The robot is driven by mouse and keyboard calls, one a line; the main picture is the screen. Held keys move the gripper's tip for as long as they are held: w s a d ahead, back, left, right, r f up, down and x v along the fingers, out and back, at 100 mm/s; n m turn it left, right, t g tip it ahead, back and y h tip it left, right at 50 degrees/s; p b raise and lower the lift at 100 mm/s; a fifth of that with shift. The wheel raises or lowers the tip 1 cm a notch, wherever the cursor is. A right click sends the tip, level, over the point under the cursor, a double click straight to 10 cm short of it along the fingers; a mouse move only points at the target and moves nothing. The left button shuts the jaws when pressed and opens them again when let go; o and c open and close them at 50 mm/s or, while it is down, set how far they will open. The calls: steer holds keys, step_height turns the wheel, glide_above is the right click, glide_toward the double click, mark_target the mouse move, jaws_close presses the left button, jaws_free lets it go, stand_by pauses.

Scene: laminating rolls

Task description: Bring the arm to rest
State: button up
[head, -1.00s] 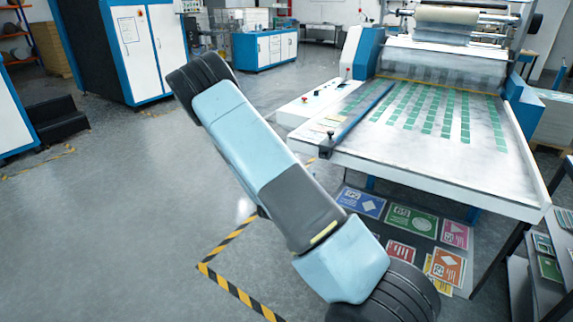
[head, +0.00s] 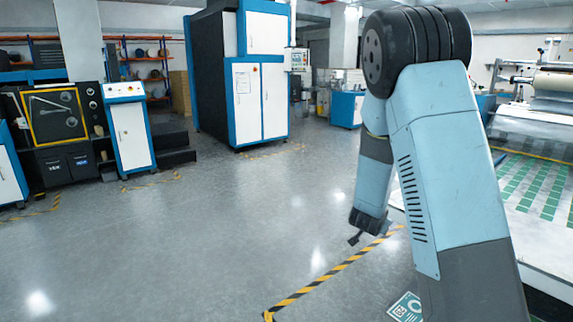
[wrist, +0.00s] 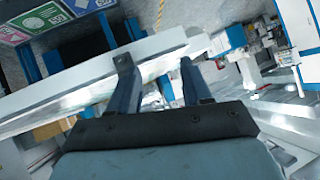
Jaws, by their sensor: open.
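My arm (head: 440,165) stands at the right of the head view, folded at a black ringed joint (head: 415,48) near the top. Its far part hangs down behind the near link, and a small dark piece shows at its lower end; whether this is a finger is hard to tell. In the wrist view, my gripper (wrist: 155,68) has its two fingers apart, with nothing held between them. A long pale edge (wrist: 90,75) passes behind the fingers; its distance from them is unclear.
The laminating machine's table (head: 545,190) lies right of my arm, partly hidden. A blue and white cabinet (head: 262,85) stands at the back, with machines (head: 62,125) at left. The grey floor (head: 220,230) is open, with striped tape (head: 330,272) near my arm.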

steer(key=s+a+r+n+g+y, duration=0.1)
steer(key=s+a+r+n+y, duration=0.2)
steer(key=s+r, duration=0.5)
steer(key=s+a+r+n+y, duration=0.25)
steer(key=s+a+r, duration=0.25)
steer(key=r, duration=0.4)
steer(key=s+d+r+n+g, duration=0.1)
steer(key=s+r+n, duration=0.1)
steer(key=s, duration=1)
steer(key=s+r+n+g, duration=0.2)
steer(key=s+r, duration=0.3)
steer(key=s, duration=0.7)
steer(key=shift+d+r, duration=0.15)
steer(key=shift+d, duration=0.25)
